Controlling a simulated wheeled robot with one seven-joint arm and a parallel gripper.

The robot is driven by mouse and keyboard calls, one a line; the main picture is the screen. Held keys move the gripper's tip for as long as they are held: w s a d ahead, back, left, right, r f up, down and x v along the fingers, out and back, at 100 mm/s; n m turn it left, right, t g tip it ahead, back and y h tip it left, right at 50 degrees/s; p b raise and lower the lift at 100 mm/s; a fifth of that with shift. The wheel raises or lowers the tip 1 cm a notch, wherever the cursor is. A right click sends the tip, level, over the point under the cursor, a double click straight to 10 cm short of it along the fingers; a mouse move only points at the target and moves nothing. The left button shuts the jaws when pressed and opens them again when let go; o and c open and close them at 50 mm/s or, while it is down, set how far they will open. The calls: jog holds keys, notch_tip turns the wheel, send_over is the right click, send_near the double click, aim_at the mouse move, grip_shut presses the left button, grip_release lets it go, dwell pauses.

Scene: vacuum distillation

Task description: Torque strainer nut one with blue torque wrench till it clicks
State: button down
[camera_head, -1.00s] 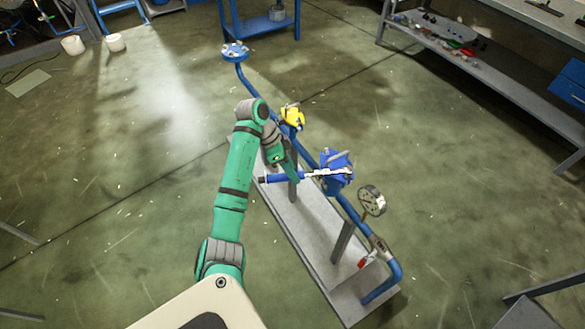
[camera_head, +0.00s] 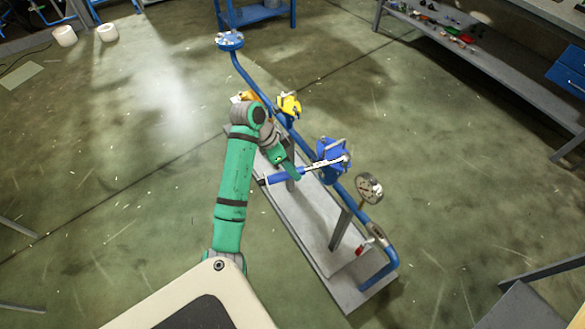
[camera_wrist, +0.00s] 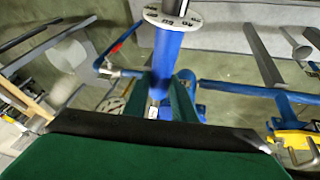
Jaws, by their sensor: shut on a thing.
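The torque wrench (camera_head: 284,178) has a blue handle and a bright metal shaft. My gripper (camera_head: 293,172) is shut around its handle. The wrench reaches right to the top of the blue strainer (camera_head: 328,174), where its head overlaps the strainer's cover. Which nut it sits on, and how well it is seated, is too small to tell. In the wrist view, the blue wrench handle (camera_wrist: 166,62) stands between my gripper's green fingers (camera_wrist: 170,90), below a white ring with numbers. The wrench head is not clear there.
The strainer sits on a blue pipe (camera_head: 262,97) above a grey base plate (camera_head: 285,217). A yellow valve (camera_head: 289,106) stands behind, and a round gauge (camera_head: 369,188) stands close on the right. A red-handled part (camera_head: 364,249) is near the front. Floor is clear left of the plate.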

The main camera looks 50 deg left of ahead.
jog(key=w+d+n+y, duration=0.2)
jog(key=d+n, duration=0.4)
jog(key=d, duration=0.3)
jog(key=w+d+n+t+y, duration=0.1)
jog(key=w+d+n+y, duration=0.1)
jog(key=d+n, duration=0.4)
jog(key=d+y, duration=0.1)
jog(key=d, duration=0.3)
jog(key=shift+n+y, duration=0.3)
jog(key=shift+n, duration=0.1)
dwell(0.5)
jog(key=shift+s+a+m+t+h, duration=0.15)
jog(key=shift+s+a+m+h, duration=0.1)
jog(key=shift+s+a+m, duration=0.3)
jog(key=shift+s+a+m+t+h, duration=0.15)
jog(key=shift+s+a+m+h, duration=0.15)
jog(key=shift+a+m, duration=0.35)
